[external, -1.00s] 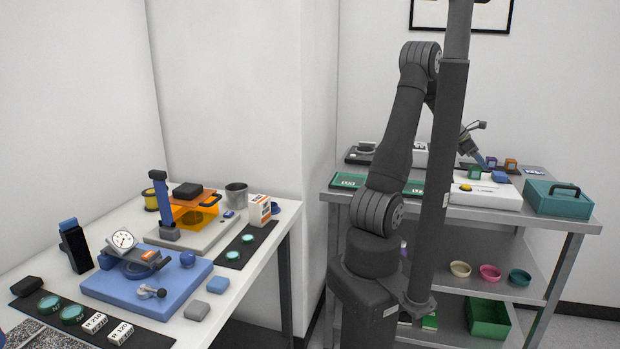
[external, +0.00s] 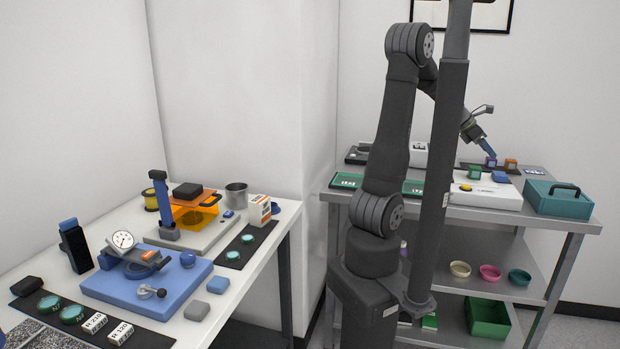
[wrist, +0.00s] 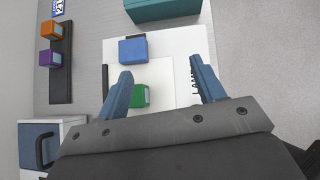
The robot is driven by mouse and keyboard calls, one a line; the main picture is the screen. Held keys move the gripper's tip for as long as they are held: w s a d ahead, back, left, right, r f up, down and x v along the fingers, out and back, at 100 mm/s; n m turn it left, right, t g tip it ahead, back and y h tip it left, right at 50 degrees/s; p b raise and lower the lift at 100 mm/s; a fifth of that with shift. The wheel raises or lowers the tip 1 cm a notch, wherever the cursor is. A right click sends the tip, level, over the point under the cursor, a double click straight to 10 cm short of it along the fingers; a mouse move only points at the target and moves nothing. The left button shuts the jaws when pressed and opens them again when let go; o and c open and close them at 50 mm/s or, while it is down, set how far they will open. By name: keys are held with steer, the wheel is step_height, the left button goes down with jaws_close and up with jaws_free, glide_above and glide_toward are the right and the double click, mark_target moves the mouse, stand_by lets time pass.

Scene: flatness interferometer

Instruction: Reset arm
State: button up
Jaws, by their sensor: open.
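My gripper (external: 491,152) is above the back bench in the external view, to the right of my arm, with its fingers pointing down and to the right. In the wrist view my gripper (wrist: 160,85) shows two blue fingers spread wide apart with nothing held between them. A green block (wrist: 139,96) lies beyond the fingers, partly hidden by the left one. A blue block (wrist: 133,50) sits farther up on the same white surface. The green block (external: 474,173) and blue block (external: 500,177) also show on the bench in the external view.
A teal box (external: 557,199) with a handle stands at the bench's right end. Purple (wrist: 50,58) and orange (wrist: 51,29) blocks stand on a dark strip (wrist: 61,85). The left table (external: 205,293) holds a dial gauge (external: 122,240). A dark post (external: 437,200) rises beside my arm.

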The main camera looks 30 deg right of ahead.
steer(key=w+a+n+t+h, duration=0.1)
steer(key=w+a+n+t, duration=0.1)
steer(key=w+a, duration=0.5)
steer(key=w+a+n+t+h, duration=0.1)
steer(key=w+a+n, duration=0.2)
steer(key=w, duration=0.8)
steer(key=w+a+n+t, duration=0.4)
steer(key=w+a, duration=0.7)
steer(key=a, duration=0.5)
steer(key=shift+w+a+f+n, duration=0.3)
steer(key=shift+f+n, duration=0.1)
steer(key=shift+n, duration=0.1)
steer(key=o, duration=0.8)
steer(key=shift+o, duration=0.2)
steer(key=s+d+r+m+t+y, duration=0.1)
steer(key=s+d+r+m+y, duration=0.2)
steer(key=s+d+m, duration=1.1)
steer(key=s+d+r+m+t+y, duration=0.1)
steer(key=s+d+r+m+y, duration=0.25)
steer(key=s+d+m, duration=1.05)
step_height(320, 180, down, 9)
steer(key=w+m, duration=0.1)
steer(key=shift+w+r+h, duration=0.15)
steer(key=shift+h, duration=0.2)
